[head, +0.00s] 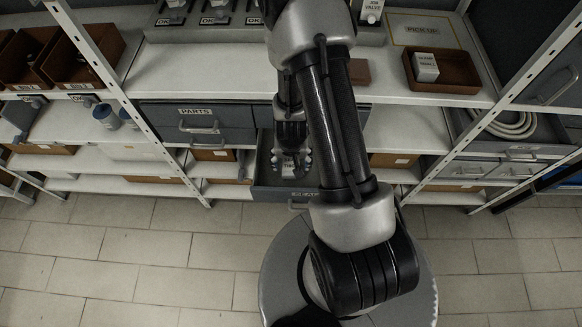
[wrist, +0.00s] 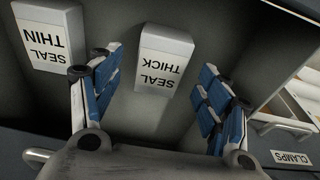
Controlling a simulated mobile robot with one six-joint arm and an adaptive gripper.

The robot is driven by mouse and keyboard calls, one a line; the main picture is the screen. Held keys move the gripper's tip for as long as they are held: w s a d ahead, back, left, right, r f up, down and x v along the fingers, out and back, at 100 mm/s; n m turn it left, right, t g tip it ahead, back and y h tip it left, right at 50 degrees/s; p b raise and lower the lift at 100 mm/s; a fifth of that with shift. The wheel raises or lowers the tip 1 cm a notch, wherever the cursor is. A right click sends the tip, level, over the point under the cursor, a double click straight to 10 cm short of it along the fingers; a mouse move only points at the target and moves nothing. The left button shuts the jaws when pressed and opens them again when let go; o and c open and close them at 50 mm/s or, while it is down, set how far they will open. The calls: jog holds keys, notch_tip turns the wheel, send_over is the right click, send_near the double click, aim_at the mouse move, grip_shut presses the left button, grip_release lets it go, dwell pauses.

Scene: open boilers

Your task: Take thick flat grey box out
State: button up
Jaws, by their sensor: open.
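The thick flat grey box, labelled "SEAL THICK" (wrist: 163,62), lies in an open drawer (head: 262,177) in the wrist view. My gripper (wrist: 160,95) is open with blue-padded fingers on either side of the box's near end, and the box sits between and a little beyond them. A second grey box, labelled "SEAL THIN" (wrist: 50,38), lies to its left, outside the left finger. In the head view my gripper (head: 290,162) reaches down into the drawer, and the box there is largely hidden by my gripper and arm.
The drawer's walls surround the gripper closely. A closed "PARTS" drawer (head: 195,124) is left of the open one. A brown tray (head: 440,72) with a small white box stands on the shelf above.

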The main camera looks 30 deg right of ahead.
aim_at(291, 164)
jog(key=f, duration=0.1)
jog(key=f+b, duration=0.1)
jog(key=f, duration=0.1)
jog(key=shift+w+d+f, duration=0.15)
jog(key=shift+w+f, duration=0.15)
jog(key=shift+f, duration=0.1)
jog(key=shift+r, duration=0.1)
jog(key=shift+c, duration=0.5)
jog(key=c, duration=1.1)
